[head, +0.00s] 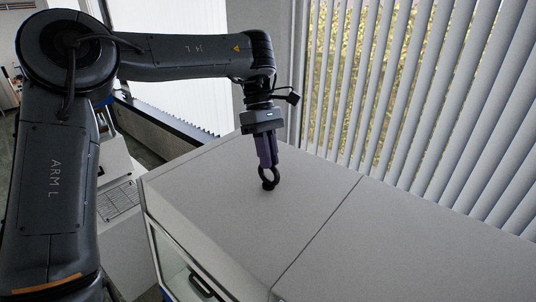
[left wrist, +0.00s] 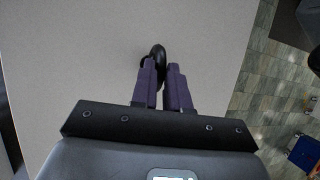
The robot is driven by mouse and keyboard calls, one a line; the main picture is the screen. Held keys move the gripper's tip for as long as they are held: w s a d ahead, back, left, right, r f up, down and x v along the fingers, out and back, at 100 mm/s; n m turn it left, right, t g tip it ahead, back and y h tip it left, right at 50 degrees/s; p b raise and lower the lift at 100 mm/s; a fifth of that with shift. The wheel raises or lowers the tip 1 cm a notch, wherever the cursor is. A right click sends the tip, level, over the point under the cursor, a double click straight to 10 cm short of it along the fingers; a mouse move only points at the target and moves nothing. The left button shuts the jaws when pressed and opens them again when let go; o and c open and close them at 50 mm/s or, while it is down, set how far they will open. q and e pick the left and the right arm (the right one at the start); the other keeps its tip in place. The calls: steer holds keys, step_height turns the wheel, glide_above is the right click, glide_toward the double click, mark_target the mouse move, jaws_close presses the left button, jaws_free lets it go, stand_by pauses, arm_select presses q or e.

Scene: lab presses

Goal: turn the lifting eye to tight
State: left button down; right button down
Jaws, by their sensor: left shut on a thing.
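The lifting eye is a black ring on a short black base (head: 268,178), standing upright on the top of a pale grey cabinet (head: 225,205). My left gripper (head: 268,163) comes straight down from above, with its purple fingers on the upper part of the ring. In the left wrist view the lifting eye (left wrist: 158,53) shows at the tips of the two purple fingers (left wrist: 163,68). The gripper is shut on it. The ring's top is partly hidden by the fingers. My right gripper is in neither view.
The cabinet top is bare around the lifting eye, with a seam (head: 318,232) to its right. A dark handle (head: 200,285) is on the cabinet's front. Vertical blinds (head: 410,110) hang behind. In the left wrist view a tiled floor (left wrist: 270,80) lies beyond the cabinet's edge.

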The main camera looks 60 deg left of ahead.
arm_select(q)
steer(key=c, duration=1.1)
jaws_free()
steer(key=shift+n, duration=0.4)
